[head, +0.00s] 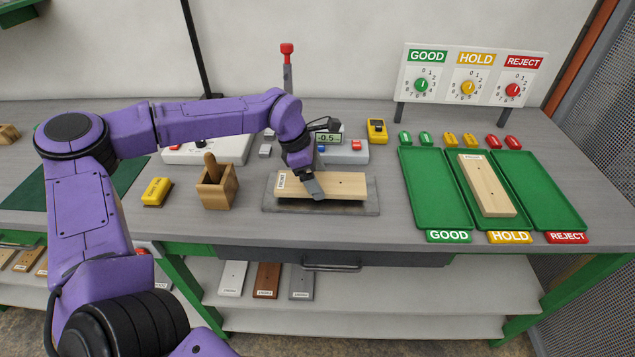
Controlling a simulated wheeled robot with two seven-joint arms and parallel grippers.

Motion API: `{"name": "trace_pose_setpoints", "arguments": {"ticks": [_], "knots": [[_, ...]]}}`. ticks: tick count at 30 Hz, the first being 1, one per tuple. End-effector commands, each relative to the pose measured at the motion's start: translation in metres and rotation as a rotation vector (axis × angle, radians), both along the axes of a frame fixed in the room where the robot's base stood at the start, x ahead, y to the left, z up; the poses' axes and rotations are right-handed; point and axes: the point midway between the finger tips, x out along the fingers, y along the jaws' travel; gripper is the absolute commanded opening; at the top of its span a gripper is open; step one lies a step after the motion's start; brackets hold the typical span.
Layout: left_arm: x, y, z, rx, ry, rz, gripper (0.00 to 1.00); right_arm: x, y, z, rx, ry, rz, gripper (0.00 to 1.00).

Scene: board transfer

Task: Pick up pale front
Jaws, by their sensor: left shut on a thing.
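A pale wooden front (345,184) with a small white label at its left end and dark holes lies flat over a grey plate (370,208) in the middle of the bench. My left gripper (316,190) reaches down from above and is shut on this front near its middle. The gripper covers part of the front, and whether the front touches the plate cannot be told. A second pale front (487,185) lies in the middle green tray, above the HOLD label. My right gripper is not in view.
Green trays marked GOOD (435,190) and REJECT (545,195) are empty. A gauge reading about 0.5 (329,137) stands behind the plate. A wooden box (217,190) and yellow block (156,191) stand left. A dial panel (470,75) stands at back right.

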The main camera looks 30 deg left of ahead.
Motion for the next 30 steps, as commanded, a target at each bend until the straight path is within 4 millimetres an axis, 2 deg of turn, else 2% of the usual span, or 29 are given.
{"name": "trace_pose_setpoints", "arguments": {"ticks": [2, 9, 13, 18, 23, 30], "knots": [[0.001, 0.000, 0.017, 0.000, -0.008, 0.000, 0.42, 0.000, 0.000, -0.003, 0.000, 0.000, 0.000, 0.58], [-0.055, -0.014, 0.078, -0.004, -0.013, -0.003, 0.42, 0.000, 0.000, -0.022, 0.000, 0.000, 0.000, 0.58], [-0.093, -0.023, 0.092, -0.004, -0.011, -0.004, 0.42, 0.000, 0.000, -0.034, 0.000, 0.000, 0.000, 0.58], [-0.124, -0.030, 0.108, -0.001, -0.005, -0.002, 0.42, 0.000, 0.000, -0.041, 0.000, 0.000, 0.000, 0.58], [-0.136, -0.032, 0.114, 0.000, -0.004, -0.001, 0.42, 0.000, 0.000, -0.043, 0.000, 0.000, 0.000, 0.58], [-0.136, -0.032, 0.115, 0.000, -0.002, -0.001, 0.42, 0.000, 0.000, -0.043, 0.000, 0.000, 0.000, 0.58]]}}
